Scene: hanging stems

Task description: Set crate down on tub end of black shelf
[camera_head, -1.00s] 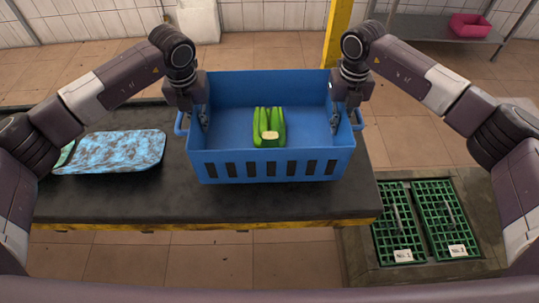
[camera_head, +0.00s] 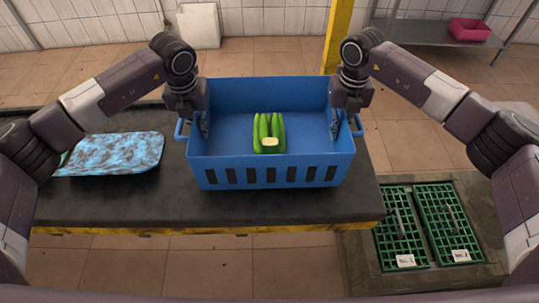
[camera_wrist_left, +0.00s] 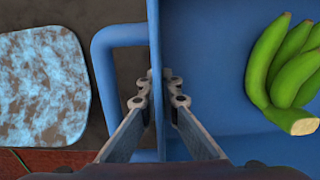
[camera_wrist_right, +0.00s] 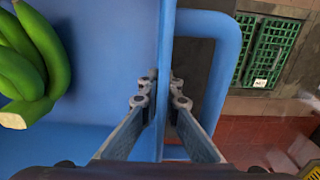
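The blue crate (camera_head: 270,166), with slots in its front wall, is at the right part of the black shelf (camera_head: 110,203) in the head view. I cannot tell whether its base touches the shelf. A bunch of green bananas (camera_head: 269,132) lies inside it. My left gripper (camera_head: 203,122) is shut on the crate's left wall, with one finger on each side of it in the left wrist view (camera_wrist_left: 158,98). My right gripper (camera_head: 336,122) is shut on the right wall likewise, as the right wrist view (camera_wrist_right: 161,98) shows. The crate looks level.
A mottled light-blue, rounded item (camera_head: 112,153) lies on the shelf left of the crate. Green floor grates (camera_head: 402,228) lie right of the shelf. A yellow post (camera_head: 338,38) and a pink tub (camera_head: 470,30) on a metal rack stand behind.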

